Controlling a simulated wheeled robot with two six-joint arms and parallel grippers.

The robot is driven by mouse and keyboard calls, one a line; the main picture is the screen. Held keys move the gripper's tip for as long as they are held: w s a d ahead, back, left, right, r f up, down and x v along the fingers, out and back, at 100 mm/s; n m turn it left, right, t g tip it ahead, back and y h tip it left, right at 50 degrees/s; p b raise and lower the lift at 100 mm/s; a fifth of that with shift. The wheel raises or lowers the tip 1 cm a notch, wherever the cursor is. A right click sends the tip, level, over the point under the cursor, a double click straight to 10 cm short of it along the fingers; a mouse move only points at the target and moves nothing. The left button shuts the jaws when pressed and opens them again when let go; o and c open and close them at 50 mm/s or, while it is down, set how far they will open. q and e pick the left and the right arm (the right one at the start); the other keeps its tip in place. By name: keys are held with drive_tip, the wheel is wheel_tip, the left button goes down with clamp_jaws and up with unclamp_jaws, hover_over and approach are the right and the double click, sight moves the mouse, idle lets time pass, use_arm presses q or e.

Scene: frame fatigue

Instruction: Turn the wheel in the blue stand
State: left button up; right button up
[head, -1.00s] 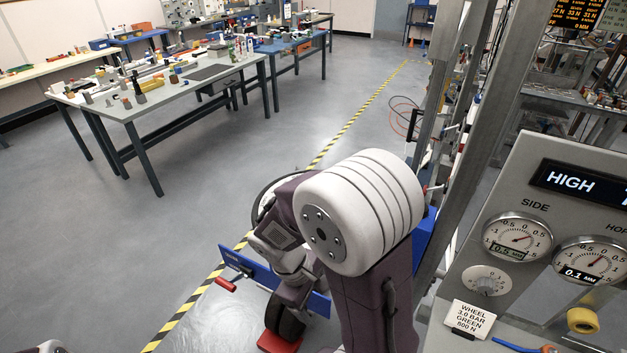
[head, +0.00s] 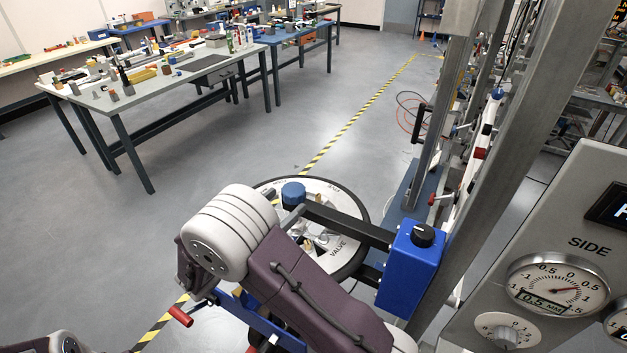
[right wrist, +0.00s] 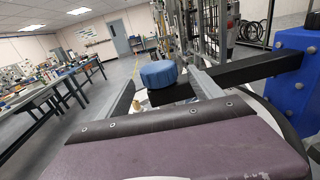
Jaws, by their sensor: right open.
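The wheel (head: 338,250) lies tilted towards my view, with a dark tyre and a pale face marked VALVE. Dark bars of the blue stand (head: 408,275) reach across it from a blue box with a black knob. A blue round cap (head: 293,194) sits over the wheel's face and shows in the right wrist view (right wrist: 160,74). My right arm covers the wheel's near left part. My left gripper is out of view.
A grey panel with a side gauge (head: 558,285) stands at the right. Metal posts (head: 510,170) rise beside the stand. A red handle (head: 181,316) sticks out at lower left. Workbenches (head: 140,100) stand far left. The floor between is clear.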

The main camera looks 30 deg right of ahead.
sight(300, 186)
drive_tip(key=shift+r, duration=0.55)
drive_tip(key=x, duration=0.2)
drive_tip(key=p+x, duration=0.1)
drive_tip(key=x, duration=0.2)
drive_tip(key=f+x, duration=0.1)
drive_tip(key=x, duration=0.2)
drive_tip(key=shift+p, duration=0.3)
drive_tip(key=shift+r, duration=0.1)
drive_tip(key=shift+a, duration=0.3)
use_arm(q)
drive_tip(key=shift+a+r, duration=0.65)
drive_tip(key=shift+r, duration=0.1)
use_arm(e)
drive_tip(key=shift+d, duration=0.1)
